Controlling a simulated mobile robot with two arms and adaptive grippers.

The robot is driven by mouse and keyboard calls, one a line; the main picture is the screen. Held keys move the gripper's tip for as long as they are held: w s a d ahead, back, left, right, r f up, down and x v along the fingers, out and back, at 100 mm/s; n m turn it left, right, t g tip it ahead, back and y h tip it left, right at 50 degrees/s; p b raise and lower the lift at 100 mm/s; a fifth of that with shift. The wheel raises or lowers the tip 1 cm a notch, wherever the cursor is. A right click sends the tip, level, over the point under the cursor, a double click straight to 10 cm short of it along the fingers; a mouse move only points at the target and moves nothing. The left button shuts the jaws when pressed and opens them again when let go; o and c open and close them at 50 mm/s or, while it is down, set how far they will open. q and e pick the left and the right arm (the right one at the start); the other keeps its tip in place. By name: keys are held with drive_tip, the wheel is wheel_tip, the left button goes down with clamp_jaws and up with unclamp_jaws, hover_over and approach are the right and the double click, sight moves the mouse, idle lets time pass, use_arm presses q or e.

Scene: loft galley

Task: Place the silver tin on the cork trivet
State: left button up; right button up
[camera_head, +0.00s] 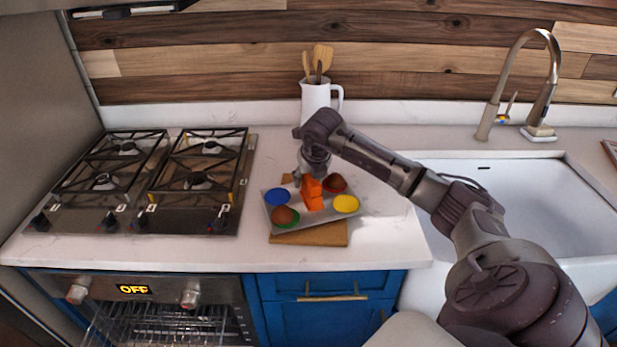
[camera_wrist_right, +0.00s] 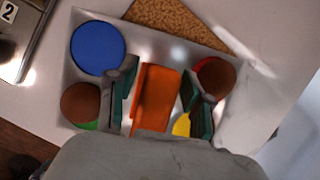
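I cannot make out a separate silver tin in either view. A silvery rectangular tray (camera_head: 269,221) lies on the counter; its rim also shows in the wrist view (camera_wrist_right: 75,20). A speckled brown cork piece (camera_wrist_right: 180,18), which looks like the trivet, lies behind the tray; a small part shows in the head view (camera_head: 288,178). My right gripper (camera_wrist_right: 160,105) is over the tray, its fingers apart on either side of an orange block (camera_wrist_right: 156,95). A gap shows beside the block; contact is not clear. The block also shows in the head view (camera_head: 312,194). My left gripper is not in view.
The tray holds blue (camera_head: 277,197) and yellow (camera_head: 346,204) discs and two brown round things. A wooden board (camera_head: 310,236) shows at its front. A white utensil jug (camera_head: 316,97) stands behind, a gas hob (camera_head: 180,220) left, a sink (camera_head: 520,200) right.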

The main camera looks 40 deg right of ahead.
drive_tip(key=shift+r, duration=0.15)
drive_tip(key=shift+s+r, duration=0.1)
drive_tip(key=shift+r, duration=0.2)
drive_tip(key=b+v, duration=0.2)
drive_tip(key=v, duration=0.9)
